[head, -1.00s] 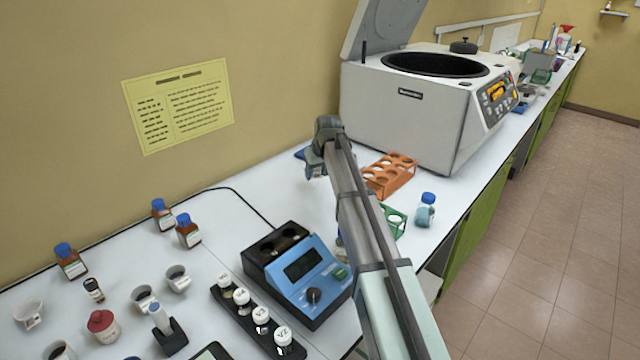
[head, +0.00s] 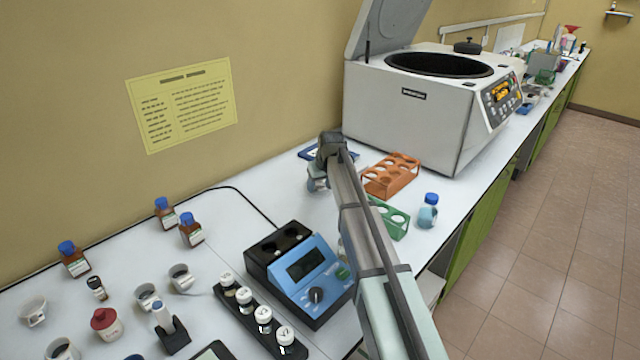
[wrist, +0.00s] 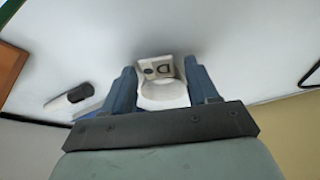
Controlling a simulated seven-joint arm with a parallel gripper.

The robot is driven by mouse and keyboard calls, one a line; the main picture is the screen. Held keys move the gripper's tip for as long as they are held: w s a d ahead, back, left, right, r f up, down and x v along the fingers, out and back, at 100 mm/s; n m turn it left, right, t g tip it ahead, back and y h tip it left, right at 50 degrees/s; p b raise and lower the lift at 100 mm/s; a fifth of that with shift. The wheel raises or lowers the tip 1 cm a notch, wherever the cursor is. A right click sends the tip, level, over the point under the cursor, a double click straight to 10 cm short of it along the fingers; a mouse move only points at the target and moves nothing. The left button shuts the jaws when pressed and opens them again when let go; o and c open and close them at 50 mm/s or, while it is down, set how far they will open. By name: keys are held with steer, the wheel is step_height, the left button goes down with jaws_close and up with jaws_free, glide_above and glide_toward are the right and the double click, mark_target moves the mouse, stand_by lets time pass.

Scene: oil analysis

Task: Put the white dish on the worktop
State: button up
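The white dish (wrist: 163,94) shows in the wrist view, with a label plate bearing a letter D and a dark spot at its far side. It sits between the two blue fingers of my gripper (wrist: 162,80), which look closed on its sides. In the head view my gripper (head: 318,181) hangs over the worktop (head: 235,207), left of the orange rack, pointing down. The dish is hard to make out there, mostly hidden by the gripper. White worktop surface shows around the dish in the wrist view; I cannot tell whether the dish touches it.
An orange rack (head: 392,176), a green rack (head: 392,222) and a blue-capped bottle (head: 428,211) stand right of my arm. A blue instrument (head: 303,270) stands in front, a large centrifuge (head: 405,115) behind. A dark-and-white object (wrist: 69,101) lies left of the dish.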

steer(key=shift+o, duration=1.3)
steer(key=shift+r, duration=0.1)
steer(key=v, duration=1.2)
steer(key=shift+r, duration=0.1)
steer(key=shift+o, duration=0.4)
